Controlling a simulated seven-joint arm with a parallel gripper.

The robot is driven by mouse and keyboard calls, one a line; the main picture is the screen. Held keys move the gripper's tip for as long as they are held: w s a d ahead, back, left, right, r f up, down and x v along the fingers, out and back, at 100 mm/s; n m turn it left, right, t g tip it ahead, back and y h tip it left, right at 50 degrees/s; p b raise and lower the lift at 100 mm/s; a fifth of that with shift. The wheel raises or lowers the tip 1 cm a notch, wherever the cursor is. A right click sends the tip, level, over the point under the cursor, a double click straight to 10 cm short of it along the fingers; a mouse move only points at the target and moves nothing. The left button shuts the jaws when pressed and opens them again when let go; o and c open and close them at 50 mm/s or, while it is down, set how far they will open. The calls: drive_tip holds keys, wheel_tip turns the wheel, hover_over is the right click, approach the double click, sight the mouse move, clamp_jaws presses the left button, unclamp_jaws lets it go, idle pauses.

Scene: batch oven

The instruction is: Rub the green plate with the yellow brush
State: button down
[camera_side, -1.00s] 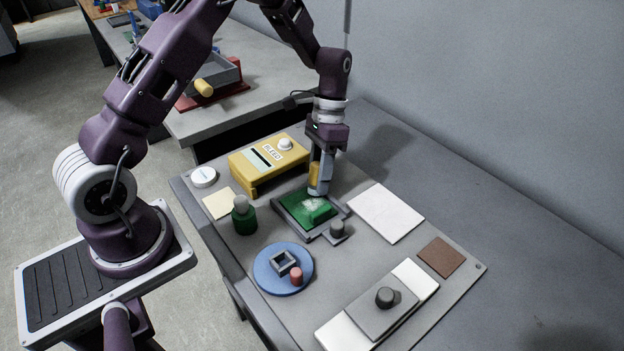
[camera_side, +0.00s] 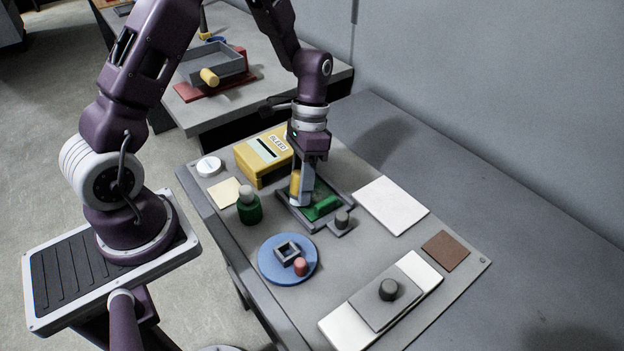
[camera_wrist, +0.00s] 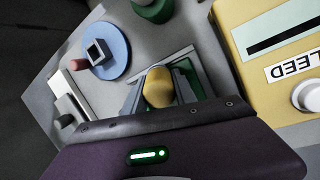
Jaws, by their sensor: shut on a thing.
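The yellow brush (camera_side: 295,183) is upright between the fingers of my gripper (camera_side: 301,198), which is shut on it. Its rounded yellow top (camera_wrist: 159,87) shows between the fingers in the wrist view. My gripper is over the left part of the plate in the side view. The brush's lower end is hidden by the fingers, so I cannot tell whether it touches the plate.
A yellow box (camera_side: 262,160) marked BLEED stands close behind. A green bottle (camera_side: 249,208) stands to the left. A blue disc (camera_side: 272,266) holds a square grey ring and a pink peg. A grey knob (camera_side: 342,219) stands at the frame's front corner. A white sheet (camera_side: 392,205) lies right.

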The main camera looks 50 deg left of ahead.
drive_tip(key=shift+w+d, duration=0.15)
drive_tip(key=shift+w, duration=3.45)
drive_tip(key=shift+w+r, duration=0.1)
drive_tip(key=shift+w, duration=0.2)
wheel_tip(320, 180, up, 8)
drive_tip(key=shift+s, duration=0.1)
drive_tip(key=shift+d+f, duration=0.45)
drive_tip(key=shift+f, duration=0.05)
